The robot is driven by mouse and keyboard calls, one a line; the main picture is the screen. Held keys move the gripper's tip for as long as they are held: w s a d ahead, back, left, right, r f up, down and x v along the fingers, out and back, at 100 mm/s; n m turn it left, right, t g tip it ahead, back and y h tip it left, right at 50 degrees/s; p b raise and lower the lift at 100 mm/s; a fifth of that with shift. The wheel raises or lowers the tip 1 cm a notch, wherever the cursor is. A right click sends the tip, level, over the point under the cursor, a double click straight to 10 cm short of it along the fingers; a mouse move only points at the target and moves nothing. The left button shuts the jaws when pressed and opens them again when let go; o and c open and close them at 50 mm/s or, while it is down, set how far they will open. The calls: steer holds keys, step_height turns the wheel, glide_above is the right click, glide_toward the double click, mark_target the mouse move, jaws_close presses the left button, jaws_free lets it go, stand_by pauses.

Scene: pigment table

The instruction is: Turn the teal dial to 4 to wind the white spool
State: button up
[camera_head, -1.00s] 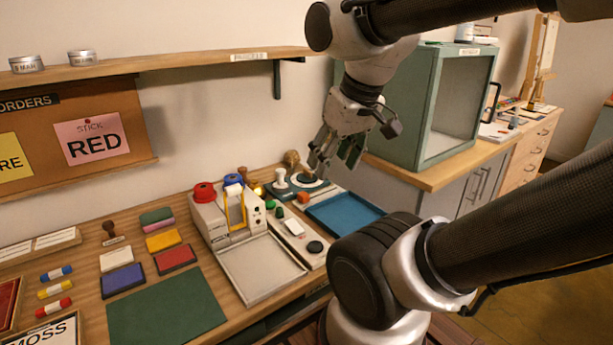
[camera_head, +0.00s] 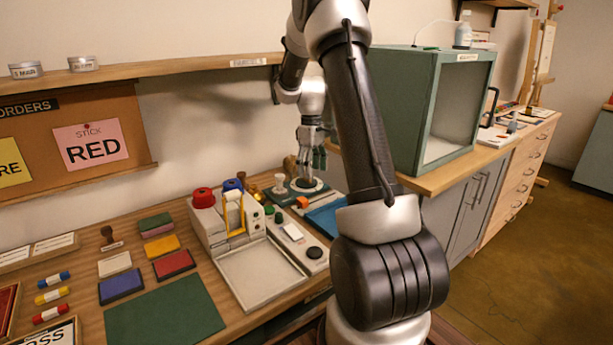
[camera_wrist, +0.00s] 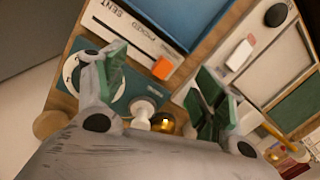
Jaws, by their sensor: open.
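A dark teal plate (camera_wrist: 135,84) with a white ring (camera_wrist: 70,74) lies at the back right of the table; it also shows in the head view (camera_head: 276,198). The teal dial within the ring is largely hidden by my gripper, and its setting cannot be read. A white spool (camera_head: 279,183) stands upright at the plate's left end, also seen in the wrist view (camera_wrist: 142,108). My gripper (camera_head: 312,172) points down over the ring. In the wrist view its green-padded fingers (camera_wrist: 162,82) are wide apart with nothing held; whether they touch the dial is unclear.
An orange block (camera_head: 302,202) and a blue tray (camera_head: 327,217) sit in front of the plate. A brass piece (camera_wrist: 163,122) is beside the spool. A white press (camera_head: 228,222) stands left, a green cabinet (camera_head: 405,110) right. A shelf (camera_head: 150,72) runs along the wall.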

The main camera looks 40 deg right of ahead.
mark_target(309, 186)
steer(key=w+d+f+n, duration=0.1)
steer(key=w, duration=0.1)
steer(key=w+d+f+n, duration=0.1)
steer(key=w+f, duration=0.1)
steer(key=w+d+f+n, duration=0.1)
steer(key=w+d+n, duration=0.1)
steer(key=shift+f, duration=0.3)
steer(key=w+n, duration=0.1)
steer(key=w+d+n, duration=0.1)
steer(key=w, duration=0.1)
steer(key=shift+t, duration=0.3)
steer(key=w+r+n, duration=0.1)
steer(key=n, duration=0.1)
steer(key=w+d+r+n, duration=0.1)
steer(key=w+r+n, duration=0.1)
steer(key=shift+t, duration=0.4)
steer(key=n, duration=0.2)
steer(key=shift+n, duration=0.7)
steer(key=shift+f, duration=0.45)
step_height(309, 186, down, 7)
steer(key=shift+r, duration=0.1)
steer(key=c, duration=1)
